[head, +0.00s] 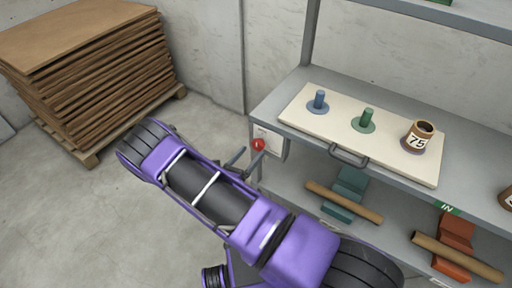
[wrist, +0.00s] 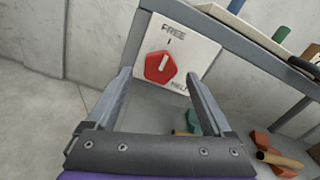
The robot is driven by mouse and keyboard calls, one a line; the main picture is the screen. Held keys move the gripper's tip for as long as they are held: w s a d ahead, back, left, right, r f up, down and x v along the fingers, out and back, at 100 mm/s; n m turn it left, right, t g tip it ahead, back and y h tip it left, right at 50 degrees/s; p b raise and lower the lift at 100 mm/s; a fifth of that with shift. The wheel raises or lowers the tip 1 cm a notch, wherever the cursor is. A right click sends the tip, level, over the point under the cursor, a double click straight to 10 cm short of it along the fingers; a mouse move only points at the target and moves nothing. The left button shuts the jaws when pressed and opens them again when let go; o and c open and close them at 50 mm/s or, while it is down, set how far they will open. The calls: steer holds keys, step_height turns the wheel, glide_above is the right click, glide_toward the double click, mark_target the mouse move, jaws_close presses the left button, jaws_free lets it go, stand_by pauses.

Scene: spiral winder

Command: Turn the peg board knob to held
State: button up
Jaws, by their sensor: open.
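The peg board (head: 390,145) is a cream panel on the grey shelf, with a blue peg (head: 319,100), a green peg (head: 366,120) and a brown cup marked 75 (head: 417,137). The red knob (wrist: 160,67) sits on a white plate (wrist: 191,47) marked FREE at top and what reads as HELD at lower right. Its white mark appears to point up toward FREE. The knob also shows in the head view (head: 258,145) at the shelf's left end. My gripper (wrist: 162,82) is open and empty, its fingers pointing toward the knob, one on each side in the picture. Contact cannot be told.
The shelf edge (head: 290,129) and a dark handle (head: 348,156) lie right of the knob. Cardboard tubes (head: 345,202) rest on teal and orange holders on the lower shelf. A stack of brown sheets (head: 90,65) stands on a pallet at the left. Floor between is clear.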

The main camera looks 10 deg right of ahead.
mark_target(257, 147)
steer(key=shift+x, duration=2)
jaws_close()
